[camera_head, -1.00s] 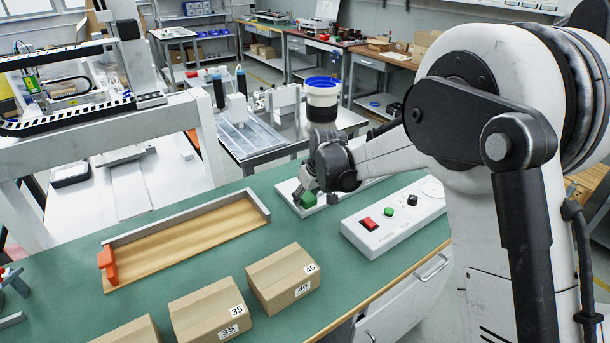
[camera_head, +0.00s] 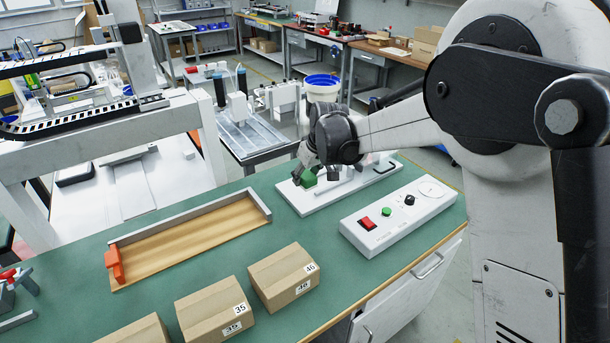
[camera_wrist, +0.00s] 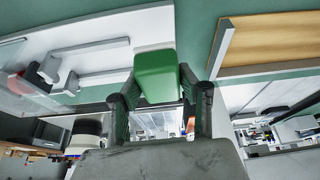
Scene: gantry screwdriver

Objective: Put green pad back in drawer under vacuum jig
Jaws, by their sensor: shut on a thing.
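My gripper (camera_head: 304,172) is shut on the green pad (camera_head: 309,179), a small block, at the left end of the white jig plate (camera_head: 315,205). In the wrist view the pad (camera_wrist: 155,76) sits between the two dark fingers, with the plate behind it. Whether the pad touches the plate or is just above it, I cannot tell. My arm hides part of the jig. Below the bench's right front edge are white drawer fronts (camera_head: 415,290) with metal handles; the inside of the drawers is not visible.
A white control box (camera_head: 390,222) with red and green buttons stands in front of the jig. A wooden tray (camera_head: 195,240) with an orange stop lies to the left. Several cardboard boxes (camera_head: 285,275) line the front edge. Green bench top is clear between them.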

